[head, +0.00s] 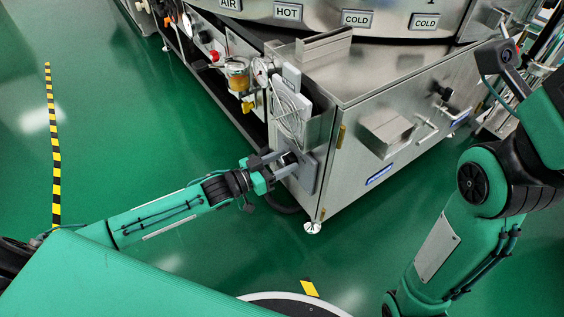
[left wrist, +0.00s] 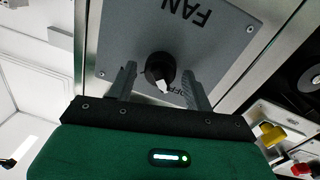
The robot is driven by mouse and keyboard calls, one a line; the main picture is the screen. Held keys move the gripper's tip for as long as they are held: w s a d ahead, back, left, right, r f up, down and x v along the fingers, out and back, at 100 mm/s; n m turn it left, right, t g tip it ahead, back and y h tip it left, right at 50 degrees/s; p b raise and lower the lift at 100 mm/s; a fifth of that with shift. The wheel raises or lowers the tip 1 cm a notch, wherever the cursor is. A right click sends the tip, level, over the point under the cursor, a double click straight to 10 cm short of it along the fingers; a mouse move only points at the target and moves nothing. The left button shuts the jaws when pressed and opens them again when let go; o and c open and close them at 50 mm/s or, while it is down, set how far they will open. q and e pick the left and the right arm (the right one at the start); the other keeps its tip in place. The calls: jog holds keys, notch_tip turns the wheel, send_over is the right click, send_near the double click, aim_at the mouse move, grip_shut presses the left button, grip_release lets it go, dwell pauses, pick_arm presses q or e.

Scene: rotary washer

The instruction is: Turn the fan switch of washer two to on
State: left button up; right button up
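The fan switch is a round black knob with a white pointer (left wrist: 160,72) on a grey plate marked FAN (left wrist: 222,45). The lettering appears upside down in the left wrist view, and the word beside the knob is partly hidden. The plate also shows in the head view (head: 307,174), low on the washer's near corner. My left gripper (left wrist: 160,88) is open, with one finger on each side of the knob and small visible gaps to it. In the head view my left gripper (head: 279,165) reaches the plate from the left.
The steel washer body (head: 375,95) fills the upper right, with AIR, HOT and COLD labels above. Gauges (head: 262,70) and yellow valve parts (head: 248,105) sit on its left side. Green floor is open at the left.

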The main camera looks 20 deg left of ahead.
pick_arm(q)
jog(key=c, duration=0.8)
